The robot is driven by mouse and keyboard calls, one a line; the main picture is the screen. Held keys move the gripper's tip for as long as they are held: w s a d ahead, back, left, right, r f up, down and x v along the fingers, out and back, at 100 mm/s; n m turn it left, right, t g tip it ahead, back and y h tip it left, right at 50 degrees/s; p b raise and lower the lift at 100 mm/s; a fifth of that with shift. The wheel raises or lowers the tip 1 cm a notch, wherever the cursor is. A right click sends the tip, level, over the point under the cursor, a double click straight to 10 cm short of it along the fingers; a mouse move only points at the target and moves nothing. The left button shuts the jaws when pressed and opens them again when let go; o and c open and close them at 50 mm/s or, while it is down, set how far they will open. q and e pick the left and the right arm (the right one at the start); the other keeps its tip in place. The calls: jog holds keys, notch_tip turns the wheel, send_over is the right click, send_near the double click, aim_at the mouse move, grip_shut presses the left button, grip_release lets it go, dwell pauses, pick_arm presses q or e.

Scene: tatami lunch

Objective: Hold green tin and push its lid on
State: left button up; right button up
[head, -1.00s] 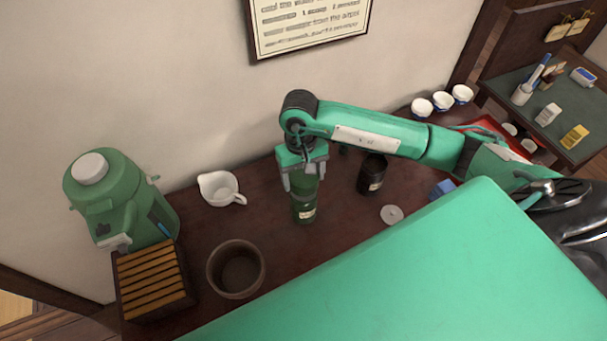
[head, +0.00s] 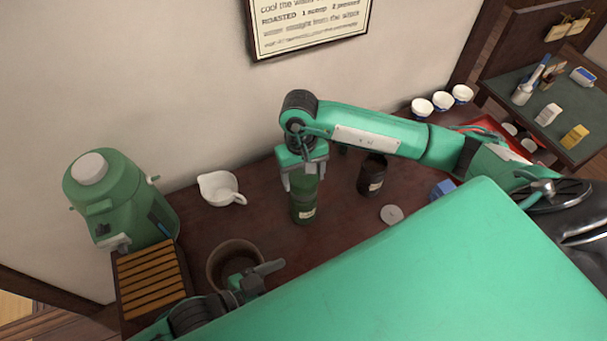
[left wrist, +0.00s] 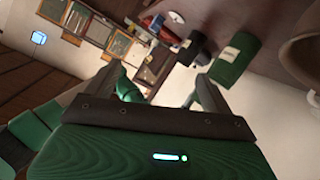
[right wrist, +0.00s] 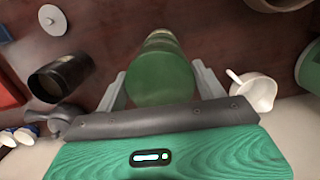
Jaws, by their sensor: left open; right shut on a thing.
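The green tin (head: 303,212) stands upright on the dark table, its pale label facing me. Its lid (head: 304,184) is the brighter green upper part, in line above the body; I cannot tell how far it is seated. My right gripper (head: 303,178) comes from above and is shut on the lid, which fills the space between the fingers in the right wrist view (right wrist: 160,78). My left gripper (head: 262,275) is open and empty, over the brown pot's near edge, apart from the tin. The left wrist view also shows the tin (left wrist: 236,58).
A black tin (head: 371,178) and a pale disc (head: 391,214) are right of the green tin. A white spouted cup (head: 220,188) is left. The brown pot (head: 228,252), slatted box (head: 150,280) and green dispenser (head: 112,200) crowd the left side.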

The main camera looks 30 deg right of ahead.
pick_arm(q)
jog(key=d+r+m+h, duration=0.4)
jog(key=d+r+m, duration=0.3)
jog(key=r+m, duration=0.35)
jog(key=w+f+m+t+y, duration=0.2)
jog(key=w+f+m, duration=0.3)
jog(key=m, duration=0.3)
jog(key=w+f+m+t+y, duration=0.2)
jog(key=w+f+m, duration=0.3)
jog(key=f+m, duration=0.2)
jog(key=w+a+f+m+t+y, duration=0.1)
jog(key=w+f+m, duration=0.4)
jog(key=m, duration=0.5)
notch_tip(320, 180, down, 2)
jog(key=shift+a+f+t+y, duration=0.1)
jog(key=shift+t+y, duration=0.4)
jog(key=shift+y, duration=0.2)
jog(key=x, duration=1.1)
